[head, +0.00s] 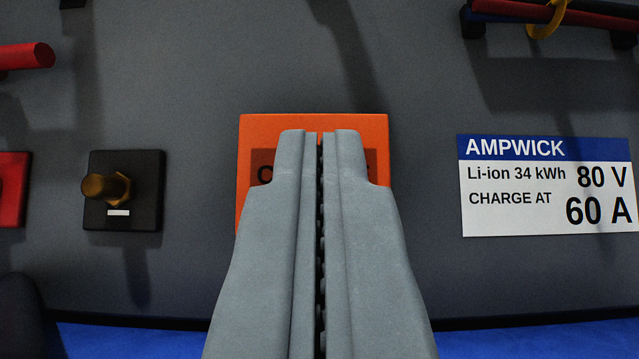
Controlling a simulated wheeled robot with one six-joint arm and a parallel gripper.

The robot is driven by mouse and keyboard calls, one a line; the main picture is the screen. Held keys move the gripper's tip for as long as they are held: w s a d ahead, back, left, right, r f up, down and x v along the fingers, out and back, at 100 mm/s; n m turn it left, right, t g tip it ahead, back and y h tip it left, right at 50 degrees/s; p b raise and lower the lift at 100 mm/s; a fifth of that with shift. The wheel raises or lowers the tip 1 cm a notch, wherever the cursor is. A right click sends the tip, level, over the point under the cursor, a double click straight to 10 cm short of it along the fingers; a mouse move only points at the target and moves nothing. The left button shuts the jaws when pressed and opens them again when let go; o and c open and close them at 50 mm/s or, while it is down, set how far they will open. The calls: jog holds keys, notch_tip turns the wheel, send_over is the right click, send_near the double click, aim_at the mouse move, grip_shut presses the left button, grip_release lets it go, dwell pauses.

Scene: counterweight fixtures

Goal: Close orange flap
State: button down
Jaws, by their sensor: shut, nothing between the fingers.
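The orange flap (314,122) is a square panel in the middle of the head view, on the dark grey wall. It faces me and looks flat against the wall, though I cannot tell for sure how near it lies. Dark lettering on it is mostly hidden behind my gripper. My gripper (320,135) is shut and empty, its fingertips in front of the flap's upper middle. I cannot tell whether they touch it. The lower part of the flap is hidden by the fingers.
Left of the flap is a black plate with a brass stud (106,187), and a red block (14,188) at the edge. A red bar (27,56) juts in above. Right is a white and blue AMPWICK label (548,187). Red and black bars with a yellow ring (545,28) are upper right.

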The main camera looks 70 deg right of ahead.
jog(key=v, duration=1.7)
jog(key=s+a+r+n+t+y, duration=0.1)
jog(key=s+a+n+t+y, duration=0.3)
jog(key=a, duration=0.7)
jog(key=s+a+r+n+t+y, duration=0.1)
jog(key=s+a+n+t+y, duration=0.3)
jog(key=s+a+n+t, duration=0.4)
jog(key=shift+s+a+r+n+t+y, duration=0.15)
jog(key=shift+a+r+n+t+y, duration=0.25)
jog(key=shift+a+n+t, duration=1.15)
jog(key=shift+a, duration=0.15)
